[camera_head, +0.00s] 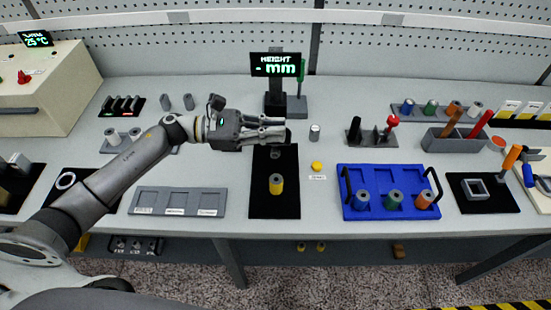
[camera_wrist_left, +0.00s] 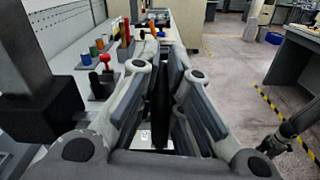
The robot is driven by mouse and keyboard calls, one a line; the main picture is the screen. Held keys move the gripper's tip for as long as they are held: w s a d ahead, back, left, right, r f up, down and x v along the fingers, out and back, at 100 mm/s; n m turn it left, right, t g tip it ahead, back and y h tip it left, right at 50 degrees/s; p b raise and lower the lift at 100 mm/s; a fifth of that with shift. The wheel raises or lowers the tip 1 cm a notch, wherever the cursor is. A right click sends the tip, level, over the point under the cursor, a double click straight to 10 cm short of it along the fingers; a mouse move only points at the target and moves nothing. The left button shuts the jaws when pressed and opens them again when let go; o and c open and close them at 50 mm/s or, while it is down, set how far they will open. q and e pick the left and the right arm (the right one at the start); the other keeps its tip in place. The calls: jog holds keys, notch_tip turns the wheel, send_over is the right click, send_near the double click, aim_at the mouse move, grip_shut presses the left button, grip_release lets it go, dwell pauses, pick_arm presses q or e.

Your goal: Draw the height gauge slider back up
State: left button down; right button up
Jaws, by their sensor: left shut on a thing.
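The height gauge stands at the back middle of the bench. Its display (camera_head: 276,64) reads "HEIGHT - mm", and its dark column (camera_head: 275,92) rises behind my left gripper. My left gripper (camera_head: 284,131) reaches in from the left, level, in front of the gauge, with its fingers closed on a dark piece. In the left wrist view a thin black piece (camera_wrist_left: 160,92) stands between the fingers; it appears to be part of the slider, but its join to the gauge is hidden. A grey column with a black block (camera_wrist_left: 45,118) stands at left there. My right gripper is not in view.
A black mat (camera_head: 274,205) with a yellow-banded spindle (camera_head: 276,184) lies below the gripper. To its right are a yellow piece (camera_head: 316,166), a small grey cylinder (camera_head: 315,132) and a blue tray (camera_head: 365,213) with several spindles. A grey empty tray (camera_head: 180,200) lies left.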

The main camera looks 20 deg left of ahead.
pick_arm(q)
jog(key=shift+r+p, duration=0.7)
jog(key=shift+r, duration=1.9)
jog(key=c, duration=1.7)
grip_release()
jog(key=shift+w+a+r, duration=0.1)
jog(key=shift+o, duration=1.1)
jog(key=shift+w+a+f+b, duration=0.1)
jog(key=shift+a+f+b, duration=0.1)
jog(key=shift+b, duration=0.1)
jog(key=b+v, duration=0.5)
jog(key=v, duration=0.1)
jog(key=shift+s+a, duration=0.25)
jog(key=shift+s, duration=0.1)
